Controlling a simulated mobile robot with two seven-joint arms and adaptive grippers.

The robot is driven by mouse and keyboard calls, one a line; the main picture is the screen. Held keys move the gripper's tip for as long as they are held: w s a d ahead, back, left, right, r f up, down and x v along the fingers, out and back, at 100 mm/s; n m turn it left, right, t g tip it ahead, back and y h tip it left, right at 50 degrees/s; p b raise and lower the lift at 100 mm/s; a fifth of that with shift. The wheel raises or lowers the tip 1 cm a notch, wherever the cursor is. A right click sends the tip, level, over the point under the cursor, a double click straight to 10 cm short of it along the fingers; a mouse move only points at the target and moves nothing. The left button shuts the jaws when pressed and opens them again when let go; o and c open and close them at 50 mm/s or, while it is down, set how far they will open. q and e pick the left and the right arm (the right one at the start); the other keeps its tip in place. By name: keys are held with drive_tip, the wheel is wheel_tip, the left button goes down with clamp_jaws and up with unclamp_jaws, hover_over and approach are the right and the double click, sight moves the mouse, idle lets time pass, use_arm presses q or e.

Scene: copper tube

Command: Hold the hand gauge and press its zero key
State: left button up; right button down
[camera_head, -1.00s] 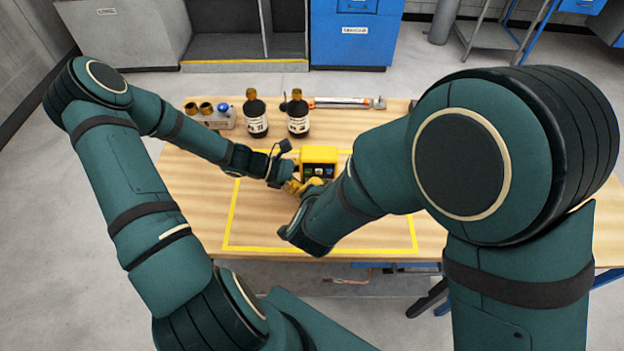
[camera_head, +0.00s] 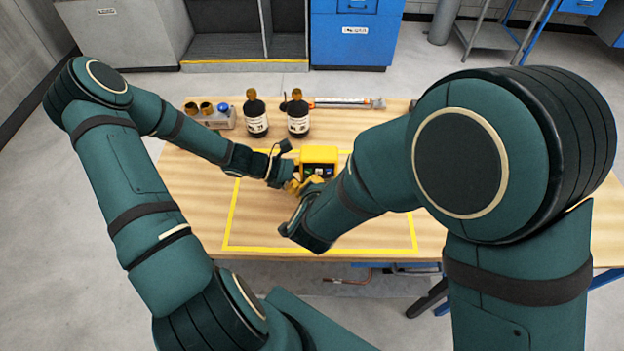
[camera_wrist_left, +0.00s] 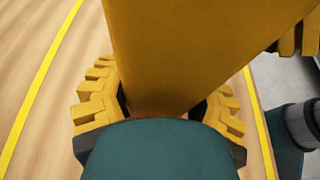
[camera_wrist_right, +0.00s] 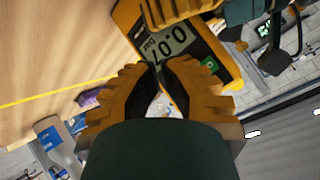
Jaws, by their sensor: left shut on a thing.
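The hand gauge (camera_head: 318,154) is a yellow case held above the table, with its dark face partly hidden by my right arm in the head view. Contact cannot be told.
The wooden table (camera_head: 200,200) has a yellow outlined area under both grippers. Two dark bottles (camera_head: 256,118) (camera_head: 298,118), a grey block with round caps (camera_head: 210,116) and a long metal tool (camera_head: 345,103) stand behind. The front left of the table is clear.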

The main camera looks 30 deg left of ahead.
drive_tip(key=shift+w, duration=0.15)
idle(0.5)
drive_tip(key=shift+w+a, duration=0.25)
drive_tip(key=shift+w, duration=0.1)
idle(0.5)
drive_tip(key=shift+s+d, duration=0.25)
drive_tip(key=shift+s, duration=0.25)
drive_tip(key=s+d, duration=0.3)
drive_tip(key=s, duration=0.2)
idle(0.6)
idle(0.5)
use_arm(q)
drive_tip(key=o, duration=1.4)
